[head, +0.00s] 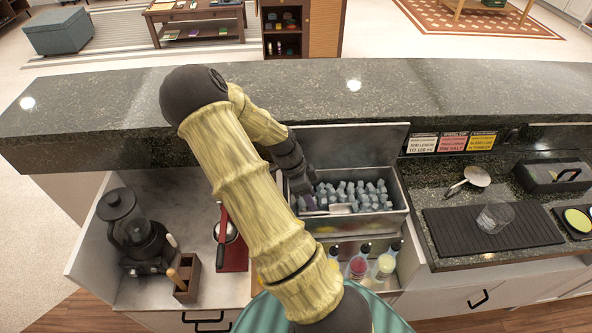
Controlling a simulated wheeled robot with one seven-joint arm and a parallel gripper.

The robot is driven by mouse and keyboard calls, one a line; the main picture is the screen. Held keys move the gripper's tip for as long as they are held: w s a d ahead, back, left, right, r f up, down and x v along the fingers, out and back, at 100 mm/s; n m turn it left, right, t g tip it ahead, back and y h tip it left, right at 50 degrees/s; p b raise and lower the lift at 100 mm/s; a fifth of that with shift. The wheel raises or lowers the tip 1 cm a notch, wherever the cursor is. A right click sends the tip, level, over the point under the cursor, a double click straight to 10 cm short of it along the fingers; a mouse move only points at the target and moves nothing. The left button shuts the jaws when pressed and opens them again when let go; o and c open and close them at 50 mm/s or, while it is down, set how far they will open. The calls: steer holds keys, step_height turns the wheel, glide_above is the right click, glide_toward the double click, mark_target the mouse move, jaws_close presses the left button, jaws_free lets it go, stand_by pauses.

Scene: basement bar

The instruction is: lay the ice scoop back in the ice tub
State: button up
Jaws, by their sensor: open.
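The ice tub (398,217) is a grey metal bin with a raised lid behind it, set into the counter and filled with pale blue-grey ice cubes. The ice scoop (338,209) looks like a light metal piece lying on the ice by the tub's front left. A purple part at its left end looks like its handle. My gripper (302,190) is dark and reaches down into the tub's left side, close to the purple end. It is open, but my arm hides part of it, and I cannot tell whether it touches the scoop.
Bottles (358,265) stand in front of the tub. A red board (233,257) and a blender (135,235) are on the left counter. A strainer-like tool (470,179), a black mat (455,232) and a glass (494,216) are at right. A raised stone ledge (440,95) runs behind.

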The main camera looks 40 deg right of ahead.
steer(key=v, duration=1.1)
steer(key=shift+w, duration=0.25)
steer(key=shift+a, duration=0.1)
steer(key=s+a+r+n+t+y, duration=0.1)
steer(key=s+a+r+n+t, duration=0.1)
steer(key=a+n, duration=0.7)
steer(key=s+a+r+n+t+y, duration=0.1)
steer(key=s+a+n+t, duration=0.3)
steer(key=a+n, duration=0.5)
steer(key=s+r+n, duration=0.1)
steer(key=n, duration=0.4)
steer(key=shift+s+r+n+t+y, duration=0.3)
steer(key=shift+s+n, duration=0.05)
steer(key=shift+n, duration=0.05)
steer(key=shift+a, duration=0.1)
